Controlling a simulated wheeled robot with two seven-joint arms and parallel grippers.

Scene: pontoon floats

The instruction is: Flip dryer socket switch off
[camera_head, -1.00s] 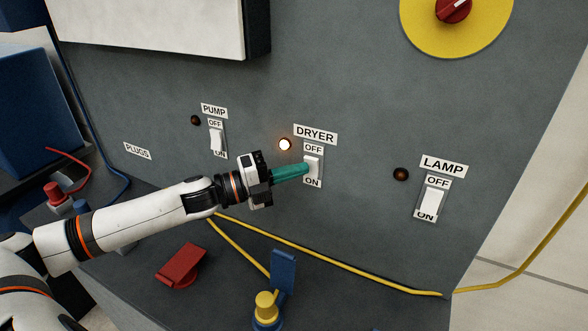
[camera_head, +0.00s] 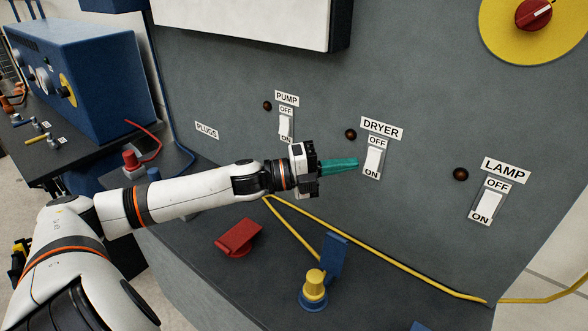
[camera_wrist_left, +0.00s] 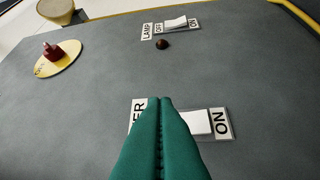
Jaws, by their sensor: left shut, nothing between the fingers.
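The white dryer switch (camera_head: 373,160) sits on the grey panel under the DRYER label (camera_head: 382,128), between OFF above and ON below. Its indicator light (camera_head: 351,134) is dark. My left gripper (camera_head: 356,164), with green fingers, is shut and empty, its tips just left of the switch. In the left wrist view the closed fingers (camera_wrist_left: 160,102) cover part of the DRYER label and the OFF end of the dryer switch (camera_wrist_left: 197,122). I cannot tell whether the tips touch it. My right gripper is not in view.
The pump switch (camera_head: 286,127) is left of the dryer switch and the lamp switch (camera_head: 487,205) is to the right; both their lights are dark. A yellow cable (camera_head: 400,268), a red block (camera_head: 239,237) and a yellow-and-blue plug (camera_head: 314,287) are below. A white box juts out above.

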